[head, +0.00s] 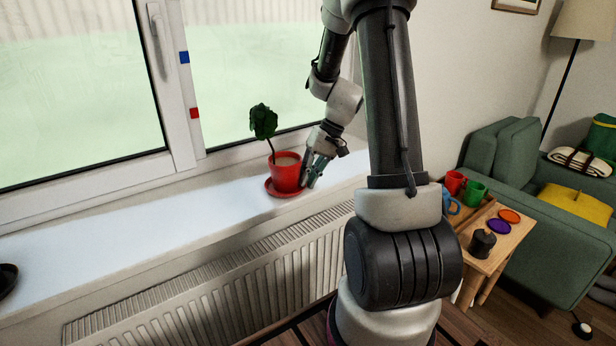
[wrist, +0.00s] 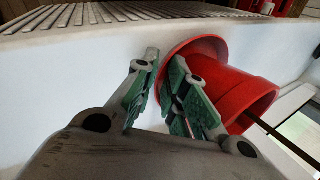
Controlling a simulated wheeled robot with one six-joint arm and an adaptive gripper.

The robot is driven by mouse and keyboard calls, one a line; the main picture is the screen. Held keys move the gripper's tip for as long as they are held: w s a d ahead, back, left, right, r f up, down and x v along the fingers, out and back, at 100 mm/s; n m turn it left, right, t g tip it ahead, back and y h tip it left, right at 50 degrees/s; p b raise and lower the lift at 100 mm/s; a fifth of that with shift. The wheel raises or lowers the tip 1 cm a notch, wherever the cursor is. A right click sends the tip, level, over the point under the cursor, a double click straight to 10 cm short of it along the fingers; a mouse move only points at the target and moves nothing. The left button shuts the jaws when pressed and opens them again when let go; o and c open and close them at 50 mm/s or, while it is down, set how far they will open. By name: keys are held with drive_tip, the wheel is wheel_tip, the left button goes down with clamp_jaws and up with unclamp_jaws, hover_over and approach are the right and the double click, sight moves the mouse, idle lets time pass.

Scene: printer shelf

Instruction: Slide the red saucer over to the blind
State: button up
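The red saucer (head: 271,190) lies on the white windowsill, under a red pot (head: 286,174) with a dark green plant (head: 264,122). My gripper (head: 310,184) is low at the right side of the saucer and pot. In the wrist view the gripper (wrist: 164,62) has its two fingers apart, with the near saucer rim (wrist: 203,44) by the gap. The right finger overlaps the saucer beside the pot (wrist: 240,92); contact cannot be told. A pale ribbed band (head: 60,12) crosses the top of the window; I cannot tell whether it is the blind.
The sill (head: 130,222) is clear left of the saucer up to a dark round object (head: 6,278) at the far left. A radiator (head: 220,290) stands below. Mugs and coloured discs are on a wooden table (head: 487,262) at the right, beside a green armchair (head: 540,240).

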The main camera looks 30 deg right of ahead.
drive_tip(key=shift+o, duration=0.8)
drive_tip(key=v, duration=1.2)
